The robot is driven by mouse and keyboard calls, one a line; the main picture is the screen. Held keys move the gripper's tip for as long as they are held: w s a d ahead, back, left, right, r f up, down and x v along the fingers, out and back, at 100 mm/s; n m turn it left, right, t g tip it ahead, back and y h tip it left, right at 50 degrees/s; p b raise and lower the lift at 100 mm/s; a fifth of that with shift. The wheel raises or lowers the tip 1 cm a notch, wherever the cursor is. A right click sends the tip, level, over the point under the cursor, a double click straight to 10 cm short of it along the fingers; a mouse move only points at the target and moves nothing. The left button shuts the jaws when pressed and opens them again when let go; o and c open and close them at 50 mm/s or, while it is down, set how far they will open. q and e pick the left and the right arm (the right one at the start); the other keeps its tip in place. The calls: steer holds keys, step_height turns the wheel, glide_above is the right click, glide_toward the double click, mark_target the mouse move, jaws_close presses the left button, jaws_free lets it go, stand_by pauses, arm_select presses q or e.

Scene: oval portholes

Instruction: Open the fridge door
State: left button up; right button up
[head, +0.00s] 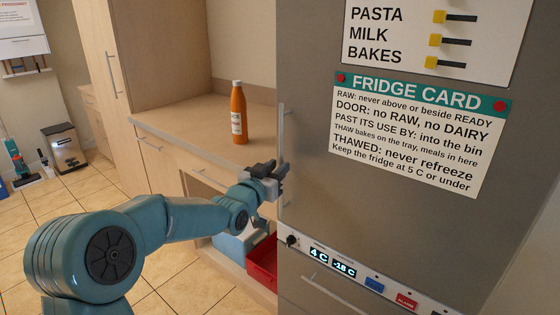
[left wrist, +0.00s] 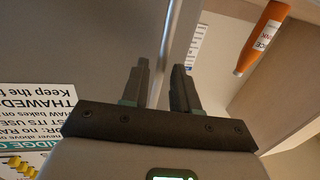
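The grey fridge door (head: 380,225) fills the right of the head view and looks closed. Its upright bar handle (head: 282,130) runs along the door's left edge. My left gripper (head: 274,171) is at the lower half of this handle, and its fingers partly hide the bar. In the left wrist view the two dark fingers (left wrist: 161,85) stand apart, with a pale bar, seemingly the handle (left wrist: 176,45), running in line with the gap between them. I cannot tell whether either finger touches it. My right gripper is in neither view.
An orange bottle (head: 238,112) stands on the wooden counter (head: 195,122) left of the fridge. A red bin (head: 262,263) is below the counter. A panel with displays (head: 332,264) crosses the fridge under the door. Tiled floor (head: 75,192) is open at left.

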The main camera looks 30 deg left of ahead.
arm_select(q)
steer(key=w, duration=0.3)
steer(key=shift+a, duration=0.2)
jaws_close()
steer(key=shift+f, duration=0.1)
steer(key=shift+s, duration=0.15)
